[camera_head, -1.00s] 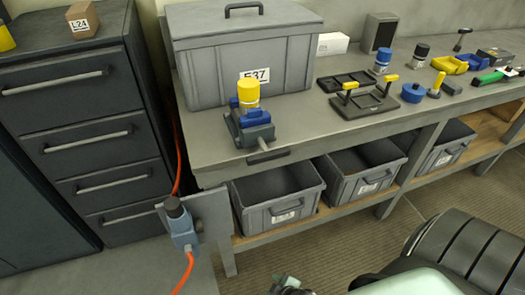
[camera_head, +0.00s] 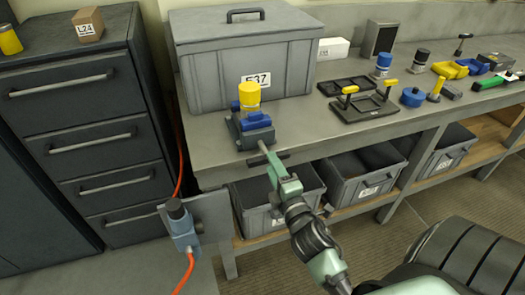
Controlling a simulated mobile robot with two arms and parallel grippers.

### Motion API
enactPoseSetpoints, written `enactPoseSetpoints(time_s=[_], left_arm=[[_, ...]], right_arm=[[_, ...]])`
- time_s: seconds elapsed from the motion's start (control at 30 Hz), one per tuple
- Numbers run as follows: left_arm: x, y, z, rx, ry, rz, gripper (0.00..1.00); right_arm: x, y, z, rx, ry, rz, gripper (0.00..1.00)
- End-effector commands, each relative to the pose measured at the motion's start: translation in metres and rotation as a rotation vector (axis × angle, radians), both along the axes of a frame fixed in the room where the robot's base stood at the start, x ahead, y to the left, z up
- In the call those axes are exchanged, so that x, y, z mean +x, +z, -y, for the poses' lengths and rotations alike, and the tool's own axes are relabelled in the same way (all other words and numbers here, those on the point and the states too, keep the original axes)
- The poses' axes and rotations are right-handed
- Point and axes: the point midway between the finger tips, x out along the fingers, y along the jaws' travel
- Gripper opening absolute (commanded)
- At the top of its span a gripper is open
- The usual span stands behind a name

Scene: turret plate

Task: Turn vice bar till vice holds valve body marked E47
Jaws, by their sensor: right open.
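The vice (camera_head: 256,138), blue and grey, stands at the front edge of the bench. A yellow cylinder with a pale label (camera_head: 249,93) stands upright at its jaws, with blue parts beside it. I cannot read the label, nor tell whether the jaws touch the piece. The dark vice bar (camera_head: 285,156) lies roughly level in front of the bench edge. My right gripper (camera_head: 268,161) is open at the bar, its fingers overlapping the bar's middle in the picture. I cannot tell whether they touch it. My left gripper is out of view.
A grey lidded bin marked E37 (camera_head: 215,75) stands close behind the vice. A black stand with yellow grips (camera_head: 362,105) is to the right. Crates (camera_head: 360,180) sit on the shelf below. A blue device with an orange hose (camera_head: 181,225) hangs at the bench's left end.

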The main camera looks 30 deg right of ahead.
Motion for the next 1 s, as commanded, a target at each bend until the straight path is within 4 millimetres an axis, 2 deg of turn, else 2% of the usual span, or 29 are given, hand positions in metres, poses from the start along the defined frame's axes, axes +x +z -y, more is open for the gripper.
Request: enactPoseSetpoints(time_s=[0.2,0.4,0.77,0.9,1.0], left_arm=[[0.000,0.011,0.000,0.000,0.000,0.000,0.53],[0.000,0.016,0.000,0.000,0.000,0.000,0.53],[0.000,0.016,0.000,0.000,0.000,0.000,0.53],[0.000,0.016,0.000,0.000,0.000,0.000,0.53],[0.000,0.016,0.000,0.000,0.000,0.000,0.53]], right_arm=[[0.037,0.003,0.009,0.002,0.000,0.001,0.41],[0.059,0.001,0.014,0.004,0.000,0.000,0.41],[0.065,0.000,0.015,0.004,0.001,-0.001,0.41],[0.065,0.000,0.015,0.005,0.000,-0.001,0.02],[0.065,0.001,0.015,0.005,0.001,0.000,0.00]])
